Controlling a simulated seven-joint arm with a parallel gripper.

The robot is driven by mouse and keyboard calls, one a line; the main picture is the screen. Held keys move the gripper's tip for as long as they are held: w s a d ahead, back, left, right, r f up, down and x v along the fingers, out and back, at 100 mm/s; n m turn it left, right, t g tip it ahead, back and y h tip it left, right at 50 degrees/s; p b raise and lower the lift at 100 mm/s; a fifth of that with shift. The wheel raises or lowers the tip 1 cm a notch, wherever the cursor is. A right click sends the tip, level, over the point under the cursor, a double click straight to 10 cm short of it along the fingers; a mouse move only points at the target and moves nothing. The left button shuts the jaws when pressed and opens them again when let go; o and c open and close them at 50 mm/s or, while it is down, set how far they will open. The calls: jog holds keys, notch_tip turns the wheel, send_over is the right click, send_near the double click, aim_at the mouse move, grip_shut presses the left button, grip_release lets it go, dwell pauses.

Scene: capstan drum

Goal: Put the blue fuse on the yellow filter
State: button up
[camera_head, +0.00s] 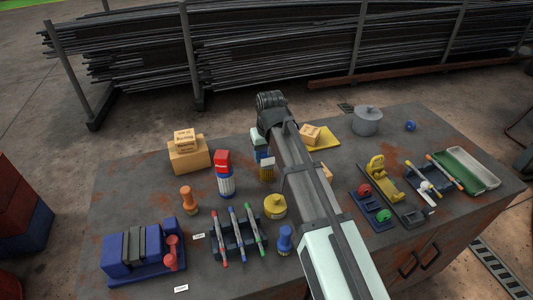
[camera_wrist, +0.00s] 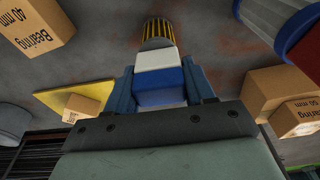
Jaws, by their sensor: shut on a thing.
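My gripper (camera_wrist: 161,88) is shut on the blue fuse (camera_wrist: 158,77), a block with a blue band between white ends. In the head view the fuse (camera_head: 261,154) shows small below the wrist, partly hidden by my arm. The yellow filter (camera_wrist: 157,31), a yellow-and-dark ribbed cylinder, shows just past the fuse's white end in the wrist view. In the head view the filter (camera_head: 267,171) stands upright on the table, close to the fuse and nearer the camera. I cannot tell whether fuse and filter touch.
A red-and-white block (camera_head: 222,159) sits on a ribbed white filter (camera_head: 226,185) to the left. Bearing boxes (camera_head: 188,157) stand further left. A yellow plate (camera_head: 325,138) with a small box lies right of my arm. A yellow pot (camera_head: 275,206) stands nearer the camera.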

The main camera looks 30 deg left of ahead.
jog(key=o, duration=1.1)
jog(key=shift+r, duration=0.1)
jog(key=r, duration=0.4)
jog(key=d+r, duration=0.1)
jog(key=r, duration=0.3)
jog(key=s+r, duration=0.1)
jog(key=r, duration=0.3)
jog(key=shift+s+d, duration=0.1)
jog(key=shift+d, duration=0.05)
